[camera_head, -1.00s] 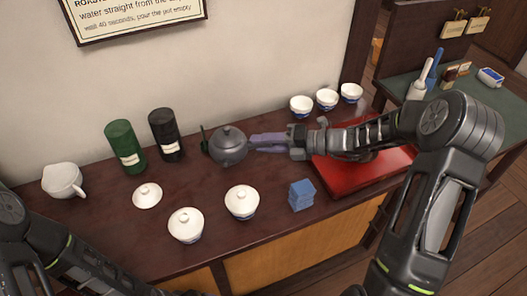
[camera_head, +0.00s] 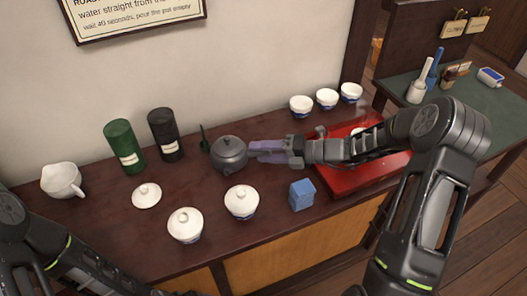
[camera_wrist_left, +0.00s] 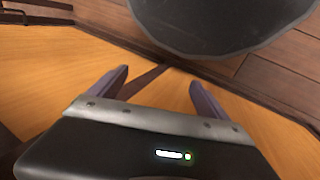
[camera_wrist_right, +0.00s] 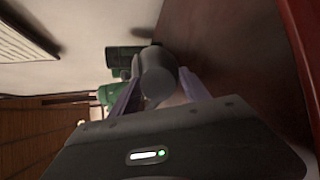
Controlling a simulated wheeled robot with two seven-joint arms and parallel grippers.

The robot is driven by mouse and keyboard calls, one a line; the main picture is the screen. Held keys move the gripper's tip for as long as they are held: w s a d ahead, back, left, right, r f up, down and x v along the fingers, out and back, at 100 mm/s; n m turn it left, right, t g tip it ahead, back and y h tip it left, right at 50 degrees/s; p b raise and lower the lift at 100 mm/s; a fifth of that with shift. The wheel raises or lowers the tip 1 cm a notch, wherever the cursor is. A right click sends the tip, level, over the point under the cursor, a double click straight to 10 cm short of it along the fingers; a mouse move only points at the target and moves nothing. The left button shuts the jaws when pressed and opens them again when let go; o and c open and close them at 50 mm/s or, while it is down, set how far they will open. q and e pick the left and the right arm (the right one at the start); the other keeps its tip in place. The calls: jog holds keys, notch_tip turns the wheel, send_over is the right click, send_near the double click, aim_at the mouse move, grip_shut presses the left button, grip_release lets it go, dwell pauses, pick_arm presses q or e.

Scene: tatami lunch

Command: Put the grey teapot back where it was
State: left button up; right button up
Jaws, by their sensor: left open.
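The grey teapot (camera_head: 229,157) is round and lidded, upright at the middle of the dark table. My right gripper (camera_head: 262,151) reaches it from the right, its purple fingers closed about the teapot's side handle. In the right wrist view the grey handle (camera_wrist_right: 157,78) sits between the fingertips (camera_wrist_right: 157,90), and it hides much of the pot. I cannot tell whether the pot's base touches the table. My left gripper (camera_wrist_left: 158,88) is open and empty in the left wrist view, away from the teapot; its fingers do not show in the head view.
A red tray (camera_head: 338,179) lies right, under my arm.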

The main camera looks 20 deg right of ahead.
jog(key=shift+r, duration=0.1)
jog(key=shift+s+d, duration=0.1)
jog(key=shift+d, duration=0.05)
jog(key=v, duration=1.1)
jog(key=shift+s+d+r, duration=0.2)
jog(key=shift+d, duration=0.05)
jog(key=shift+d, duration=0.1)
